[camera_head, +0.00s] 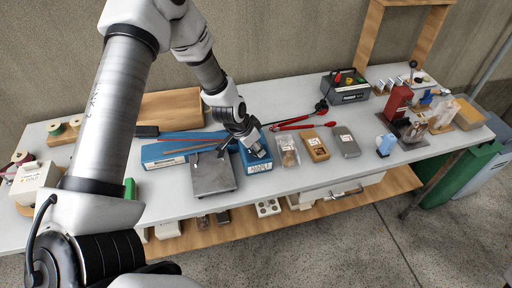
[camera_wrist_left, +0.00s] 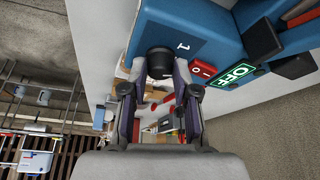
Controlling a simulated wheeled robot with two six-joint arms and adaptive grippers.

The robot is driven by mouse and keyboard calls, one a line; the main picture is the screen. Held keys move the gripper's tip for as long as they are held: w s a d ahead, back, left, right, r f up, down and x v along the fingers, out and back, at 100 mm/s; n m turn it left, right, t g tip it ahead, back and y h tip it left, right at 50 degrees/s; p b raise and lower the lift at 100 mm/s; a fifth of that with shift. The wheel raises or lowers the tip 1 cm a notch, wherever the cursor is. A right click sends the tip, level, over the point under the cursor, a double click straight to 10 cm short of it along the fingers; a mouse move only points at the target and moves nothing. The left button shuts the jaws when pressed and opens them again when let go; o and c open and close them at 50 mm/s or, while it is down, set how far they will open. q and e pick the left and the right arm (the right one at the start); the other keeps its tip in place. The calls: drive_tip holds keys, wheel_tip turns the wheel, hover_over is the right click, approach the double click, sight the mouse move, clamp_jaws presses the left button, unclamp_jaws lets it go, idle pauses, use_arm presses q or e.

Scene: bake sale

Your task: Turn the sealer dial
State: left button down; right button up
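The sealer (camera_head: 165,150) is a long blue box on the table, with a grey plate (camera_head: 212,173) in front of it. In the left wrist view its blue end (camera_wrist_left: 205,22) fills the top, with a round black dial (camera_wrist_left: 160,60) beside a white "1" mark. My left gripper (camera_wrist_left: 160,78) is at this end, its two fingers on either side of the dial. Whether they press on it cannot be told. In the head view the left gripper (camera_head: 253,150) hides the dial. My right gripper is not in view.
A red-and-white switch (camera_wrist_left: 203,71) sits beside the dial. Red tongs (camera_head: 300,121), a tan box (camera_head: 315,147) and a grey box (camera_head: 346,142) lie right of the sealer. A wooden block (camera_head: 170,108) stands behind it. Clear tabletop (camera_head: 310,178) lies along the front.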

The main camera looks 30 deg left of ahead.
use_arm(q)
drive_tip(key=shift+s+d+r+n+y+p, duration=0.1)
drive_tip(key=shift+r+n+y+p, duration=0.15)
drive_tip(key=shift+n+p, duration=0.8)
drive_tip(key=shift+s+r+n+y+p, duration=0.15)
drive_tip(key=shift+n+y+p, duration=0.25)
drive_tip(key=shift+p, duration=1.1)
drive_tip(key=shift+w+f+n+p, duration=0.2)
drive_tip(key=shift+n+p, duration=0.2)
drive_tip(key=shift+n, duration=0.35)
drive_tip(key=shift+f+n+y, duration=0.2)
drive_tip(key=shift+n+y, duration=0.15)
drive_tip(key=shift+n, duration=0.05)
drive_tip(key=shift+f, duration=0.1)
drive_tip(key=shift+s, duration=0.1)
drive_tip(key=c, duration=0.9)
unclamp_jaws()
drive_tip(key=v, duration=1.2)
